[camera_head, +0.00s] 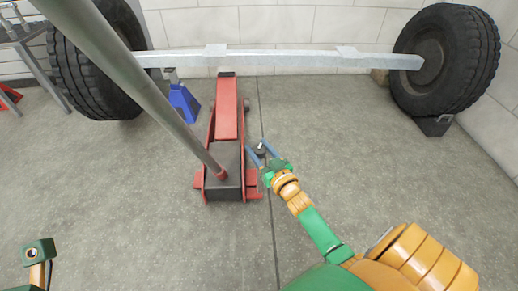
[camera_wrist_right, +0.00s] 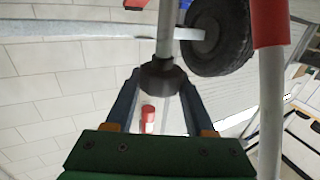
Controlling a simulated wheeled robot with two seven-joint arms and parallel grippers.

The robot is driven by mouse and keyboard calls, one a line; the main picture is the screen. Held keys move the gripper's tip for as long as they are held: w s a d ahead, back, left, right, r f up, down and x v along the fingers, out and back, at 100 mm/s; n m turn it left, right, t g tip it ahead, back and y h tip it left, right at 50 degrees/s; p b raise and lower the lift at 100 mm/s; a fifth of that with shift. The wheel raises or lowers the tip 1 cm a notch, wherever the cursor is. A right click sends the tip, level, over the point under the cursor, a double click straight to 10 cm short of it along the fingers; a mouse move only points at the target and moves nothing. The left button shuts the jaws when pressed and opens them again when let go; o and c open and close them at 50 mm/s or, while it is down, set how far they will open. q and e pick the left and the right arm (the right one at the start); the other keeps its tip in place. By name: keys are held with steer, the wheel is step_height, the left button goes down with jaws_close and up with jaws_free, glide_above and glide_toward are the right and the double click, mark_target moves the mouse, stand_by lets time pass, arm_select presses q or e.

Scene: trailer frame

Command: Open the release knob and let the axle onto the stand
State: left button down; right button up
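The pale metal axle (camera_head: 290,60) spans the back between two black wheels, left (camera_head: 92,75) and right (camera_head: 447,60). The blue stand (camera_head: 185,103) is under its left part; I cannot tell whether they touch. The red floor jack (camera_head: 226,110) reaches under the axle, its long grey handle (camera_head: 135,78) slanting up left.
A dark block (camera_head: 433,125) lies against the right wheel. A grey metal frame (camera_head: 38,60) and red parts (camera_head: 9,98) stand at the far left. White block walls close off the back and right. The concrete floor (camera_head: 350,150) right of the jack is clear.

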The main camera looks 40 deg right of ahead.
jaws_close()
steer(key=shift+r+n+y, duration=0.1)
steer(key=shift+n+y, duration=0.2)
steer(key=shift+n+y+p, duration=0.3)
steer(key=shift+y, duration=0.1)
steer(key=shift+n+y, duration=0.4)
steer(key=shift+y, duration=0.4)
steer(key=o, duration=0.9)
jaws_free()
steer(key=shift+o, duration=0.2)
